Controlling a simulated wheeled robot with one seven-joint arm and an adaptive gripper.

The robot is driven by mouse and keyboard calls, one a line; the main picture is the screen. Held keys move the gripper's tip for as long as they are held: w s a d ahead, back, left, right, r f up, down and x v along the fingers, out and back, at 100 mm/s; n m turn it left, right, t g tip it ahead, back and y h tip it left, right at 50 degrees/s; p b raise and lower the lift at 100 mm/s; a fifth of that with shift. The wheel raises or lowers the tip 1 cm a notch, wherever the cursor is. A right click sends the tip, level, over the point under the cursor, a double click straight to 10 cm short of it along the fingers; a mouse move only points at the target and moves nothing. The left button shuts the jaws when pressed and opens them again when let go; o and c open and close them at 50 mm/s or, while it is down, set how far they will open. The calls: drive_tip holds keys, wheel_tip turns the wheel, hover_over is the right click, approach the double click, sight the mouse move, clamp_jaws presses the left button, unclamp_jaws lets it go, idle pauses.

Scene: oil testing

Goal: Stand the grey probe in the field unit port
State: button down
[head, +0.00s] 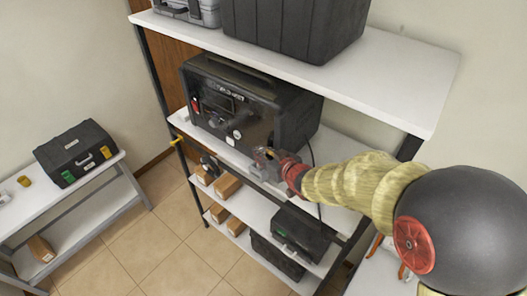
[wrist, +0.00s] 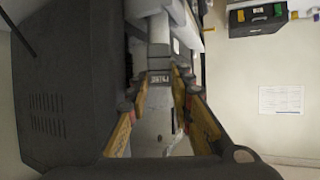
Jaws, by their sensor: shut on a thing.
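The field unit (head: 228,118) is a big dark case with a panel of controls, standing on the middle shelf. It fills the left side of the wrist view (wrist: 65,90), very close by. My gripper (head: 262,162) is in front of the unit's lower right side, near the shelf's front edge. In the wrist view my gripper (wrist: 160,84) has its fingers closed around a small grey piece with a dark label (wrist: 158,78), which looks like the grey probe. Its far end is hard to make out. I cannot pick out the port in either view.
The white shelf above (head: 400,75) carries a large black case (head: 292,28). Lower shelves hold brown boxes (head: 227,185) and dark cases (head: 300,232). A side table (head: 118,168) at left bears a black toolbox (head: 76,152). The tiled floor between is clear.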

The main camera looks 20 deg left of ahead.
drive_tip(key=shift+f+b, duration=0.4)
drive_tip(key=shift+f, duration=0.4)
drive_tip(key=shift+s+f+b, duration=0.1)
drive_tip(key=shift+f+b, duration=0.45)
drive_tip(key=shift+b, duration=0.15)
idle(1.1)
drive_tip(key=c, duration=1.8)
unclamp_jaws()
drive_tip(key=shift+c, duration=0.2)
drive_tip(key=p+v, duration=0.4)
drive_tip(key=v, duration=0.7)
drive_tip(key=shift+p, duration=0.3)
drive_tip(key=shift+f, duration=0.1)
